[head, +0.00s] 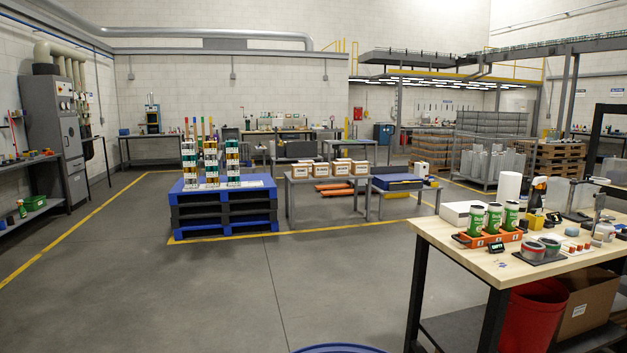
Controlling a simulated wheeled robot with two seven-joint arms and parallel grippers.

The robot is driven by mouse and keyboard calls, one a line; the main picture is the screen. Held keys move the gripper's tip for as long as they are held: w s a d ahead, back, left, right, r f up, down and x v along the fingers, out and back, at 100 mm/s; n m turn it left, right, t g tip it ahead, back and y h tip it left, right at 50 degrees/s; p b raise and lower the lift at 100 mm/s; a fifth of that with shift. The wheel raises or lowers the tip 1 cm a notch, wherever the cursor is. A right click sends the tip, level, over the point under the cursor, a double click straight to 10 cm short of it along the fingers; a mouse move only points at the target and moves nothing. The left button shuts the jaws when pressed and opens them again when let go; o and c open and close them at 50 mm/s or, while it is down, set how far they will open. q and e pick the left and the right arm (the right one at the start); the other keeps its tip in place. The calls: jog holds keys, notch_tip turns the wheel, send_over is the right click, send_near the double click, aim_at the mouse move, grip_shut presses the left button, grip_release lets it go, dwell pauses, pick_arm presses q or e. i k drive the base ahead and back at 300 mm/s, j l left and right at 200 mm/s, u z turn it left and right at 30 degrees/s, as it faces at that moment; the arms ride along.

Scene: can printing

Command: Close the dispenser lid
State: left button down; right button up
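Neither of my grippers is in the head view. No dispenser lid can be told for sure. On the wooden workbench (455,238) at the right stand clear plastic boxes (583,194) near its back right. They are small and partly cut by clutter, so I cannot tell whether one is the dispenser or whether a lid is open or shut.
The workbench also bears an orange tray (487,240) with green cans, a white box (461,213) and a dark spray bottle (537,193). A red bin (533,318) and a cardboard box (583,300) stand below. Blue pallets (222,212) stand mid-left.

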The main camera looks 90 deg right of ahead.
aim_at(601, 197)
jog(key=i+l+z, duration=0.3)
jog(key=z, duration=0.15)
jog(key=i+l+z, duration=0.1)
jog(key=i+z, duration=0.85)
jog(key=i+j+z, duration=0.15)
jog(key=i+z, duration=0.15)
jog(key=z, duration=0.15)
jog(key=i+l+z, duration=0.15)
jog(key=i+z, duration=0.7)
jog(key=i+j+z, duration=0.15)
jog(key=i+z, duration=0.3)
